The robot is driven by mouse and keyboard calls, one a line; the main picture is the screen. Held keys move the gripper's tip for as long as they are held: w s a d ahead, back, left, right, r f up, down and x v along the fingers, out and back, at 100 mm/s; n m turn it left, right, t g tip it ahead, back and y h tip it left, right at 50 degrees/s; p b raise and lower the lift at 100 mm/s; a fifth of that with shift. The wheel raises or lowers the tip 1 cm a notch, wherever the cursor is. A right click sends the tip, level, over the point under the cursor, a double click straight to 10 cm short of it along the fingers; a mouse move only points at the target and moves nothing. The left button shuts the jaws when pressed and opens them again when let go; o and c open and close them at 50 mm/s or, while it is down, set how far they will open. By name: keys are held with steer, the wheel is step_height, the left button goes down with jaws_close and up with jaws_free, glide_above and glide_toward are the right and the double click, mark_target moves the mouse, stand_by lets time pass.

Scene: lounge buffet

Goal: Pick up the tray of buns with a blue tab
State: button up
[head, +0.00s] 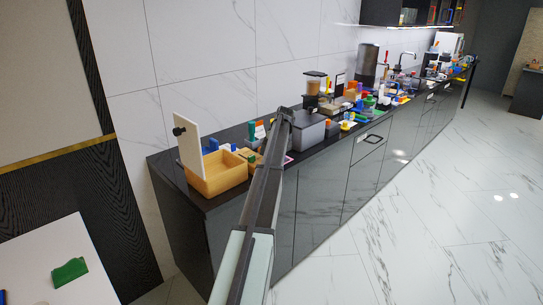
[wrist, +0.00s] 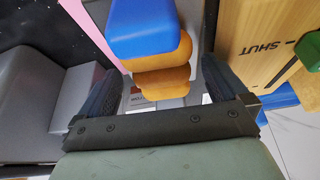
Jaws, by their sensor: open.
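In the wrist view, a rounded blue block (wrist: 143,28), seemingly the blue tab, sits above orange-brown rounded pieces that look like the buns (wrist: 163,82). A pale, partly lettered surface shows under them; I cannot tell whether it is the tray. My gripper (wrist: 160,78) is open, with one dark finger on each side of the buns. The fingers look apart from them, with nothing gripped. In the head view my arm reaches over the dark counter, and its end (head: 284,114) is among the items there. I cannot make out the buns in that view.
A wooden box marked SHUT (wrist: 262,38) with a green knob stands close on the right. A grey box (wrist: 25,105) is on the left. In the head view, a wooden bin (head: 222,177) with an upright white panel stands at the counter's near end. Several items crowd the counter beyond.

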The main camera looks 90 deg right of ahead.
steer(key=c, duration=1.2)
steer(key=shift+o, duration=0.2)
steer(key=shift+r, duration=0.1)
step_height(320, 180, up, 10)
stand_by(0.3)
